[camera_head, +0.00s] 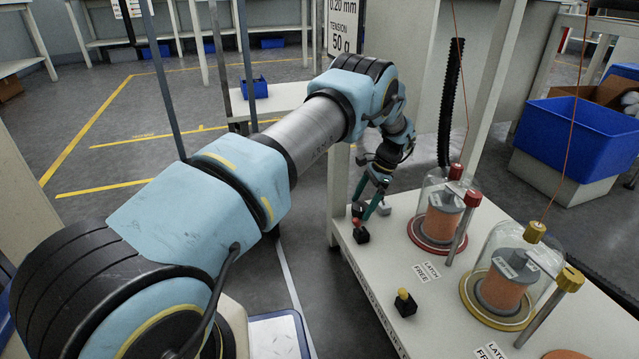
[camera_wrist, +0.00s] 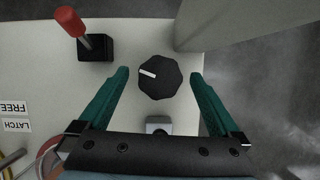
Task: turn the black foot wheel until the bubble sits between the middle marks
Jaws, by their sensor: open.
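The black foot wheel (camera_wrist: 165,84) is a faceted black knob with a white pointer line, seen from above in the wrist view. My gripper (camera_wrist: 160,75) is open, its two teal fingers on either side of the wheel with a visible gap at each side. In the head view my gripper (camera_head: 367,201) reaches down at the table's far left corner, and the wheel there is small and partly hidden. A small grey fitting (camera_wrist: 158,123) sits just below the wheel in the wrist view, partly covered by my gripper. I cannot make out a bubble or middle marks in either view.
A red-topped lever on a black block (camera_wrist: 95,47) stands beside the wheel. A pale upright panel (camera_wrist: 230,22) is close on the other side. Two glass domes over orange spools (camera_head: 440,213) (camera_head: 503,285) and a yellow-topped switch (camera_head: 404,303) stand on the white table (camera_head: 455,315).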

